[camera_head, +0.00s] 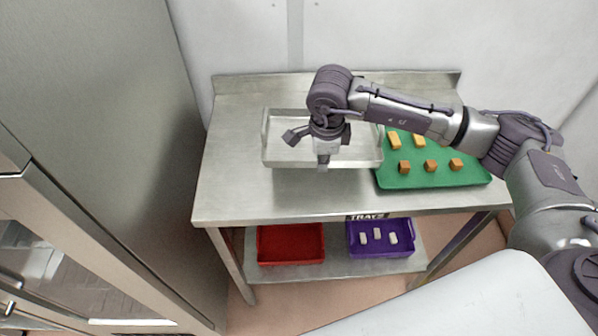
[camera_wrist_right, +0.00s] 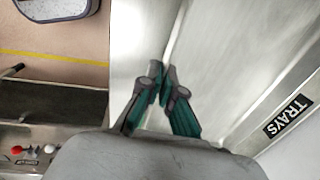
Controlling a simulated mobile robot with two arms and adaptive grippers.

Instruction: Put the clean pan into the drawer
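A shiny, shallow metal pan (camera_head: 275,160) is at the back middle of the steel table in the head view. My right gripper (camera_head: 323,163) points down at its front wall. In the right wrist view the two fingers (camera_wrist_right: 162,78) are close together, pinching the pan's rim (camera_wrist_right: 180,35). I cannot tell whether the pan rests on the table or is slightly raised. My left gripper is not in view. No open drawer is clearly visible.
A green tray (camera_head: 440,181) with several orange and yellow blocks stands right of the pan. A red tray (camera_head: 291,258) and a purple tray (camera_head: 382,252) with white pieces are on the lower shelf. A tall steel cabinet (camera_head: 110,110) stands left. The table's (camera_head: 235,195) front left is clear.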

